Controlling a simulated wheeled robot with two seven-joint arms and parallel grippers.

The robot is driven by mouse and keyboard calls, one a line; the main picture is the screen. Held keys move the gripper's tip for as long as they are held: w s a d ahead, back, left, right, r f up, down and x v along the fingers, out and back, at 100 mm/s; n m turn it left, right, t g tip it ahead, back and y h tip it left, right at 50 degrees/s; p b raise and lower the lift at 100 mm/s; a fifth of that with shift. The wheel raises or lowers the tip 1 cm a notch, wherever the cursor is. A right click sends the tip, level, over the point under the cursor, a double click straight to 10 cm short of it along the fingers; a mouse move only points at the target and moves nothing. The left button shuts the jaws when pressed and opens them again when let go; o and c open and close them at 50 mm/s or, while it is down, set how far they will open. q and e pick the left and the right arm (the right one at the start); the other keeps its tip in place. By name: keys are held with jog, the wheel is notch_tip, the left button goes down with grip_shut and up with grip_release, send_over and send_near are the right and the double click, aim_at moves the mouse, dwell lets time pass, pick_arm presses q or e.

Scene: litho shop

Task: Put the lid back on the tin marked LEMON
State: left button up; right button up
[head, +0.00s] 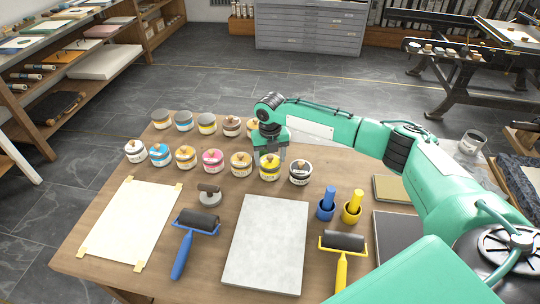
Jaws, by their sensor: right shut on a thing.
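The yellow tin (269,170) stands in the front row of tins, second from the right; its label is too small to read. My right gripper (271,154) comes in from the right and points down directly over this tin. It is shut on a small lid by its knob, at the tin's mouth. The fingers hide part of the lid, and I cannot tell whether it rests fully on the rim. My left gripper is not in view.
Close on either side stand a tan tin (241,165) and a dark-topped tin (300,173). More tins (207,124) form a back row. A grey slab (266,245), blue roller (196,225), yellow roller (343,243) and paper sheet (131,222) lie in front on the wooden table (110,190).

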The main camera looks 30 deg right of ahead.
dwell(0.3)
jog(key=o, duration=1)
jog(key=shift+o, duration=1)
jog(key=shift+r, duration=0.1)
jog(key=shift+r+p, duration=3.45)
jog(key=shift+p, duration=0.05)
grip_shut()
